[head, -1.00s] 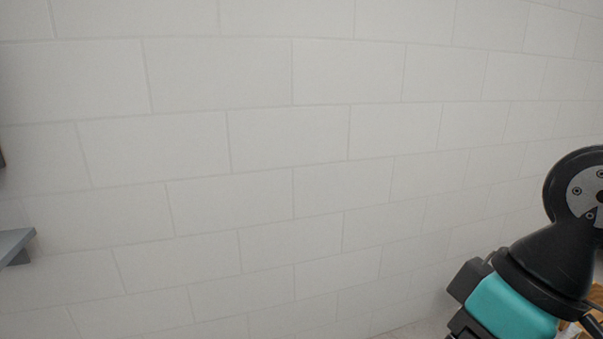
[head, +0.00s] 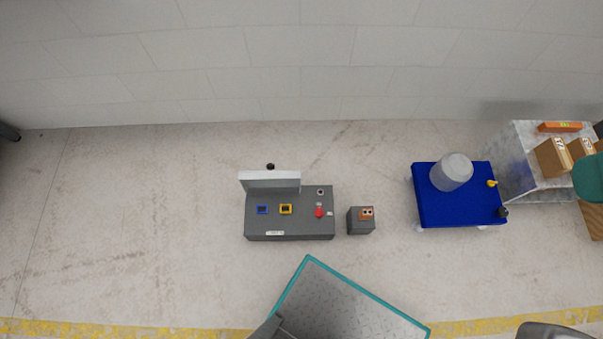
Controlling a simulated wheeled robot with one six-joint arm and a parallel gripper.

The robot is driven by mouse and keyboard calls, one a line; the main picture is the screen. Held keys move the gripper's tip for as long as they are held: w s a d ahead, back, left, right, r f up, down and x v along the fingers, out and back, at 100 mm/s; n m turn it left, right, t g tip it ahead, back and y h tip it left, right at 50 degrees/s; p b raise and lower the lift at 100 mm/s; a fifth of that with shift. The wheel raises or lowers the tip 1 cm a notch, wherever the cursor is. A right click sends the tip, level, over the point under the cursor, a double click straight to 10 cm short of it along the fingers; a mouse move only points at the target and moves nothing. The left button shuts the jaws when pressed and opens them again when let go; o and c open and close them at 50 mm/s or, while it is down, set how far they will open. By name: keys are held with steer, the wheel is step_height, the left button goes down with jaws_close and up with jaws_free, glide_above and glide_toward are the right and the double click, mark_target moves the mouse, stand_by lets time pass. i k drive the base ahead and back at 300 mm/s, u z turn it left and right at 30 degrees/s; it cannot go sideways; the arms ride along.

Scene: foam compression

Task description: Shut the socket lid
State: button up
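A grey console (head: 289,227) stands on the floor left of centre in the head view. A blue socket (head: 262,209) and a yellow socket (head: 286,209) sit on its top. A pale lid (head: 270,180) stands raised along the console's back left edge, behind the two sockets, so it is open. A red button (head: 319,211) is on the right of the top. My gripper is not in view. Only a teal part of what looks like my arm shows at the right edge, far from the lid.
A small grey box (head: 361,226) with an orange top piece stands just right of the console. Farther right are a blue cart (head: 457,213) with a grey cylinder (head: 452,172) and a shelf (head: 520,165) with cardboard boxes (head: 553,157). Floor left of the console is clear.

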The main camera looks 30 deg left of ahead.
mark_target(270, 178)
steer(key=k, duration=0.8)
steer(key=u, duration=0.65)
steer(key=i, duration=1)
steer(key=u, duration=0.45)
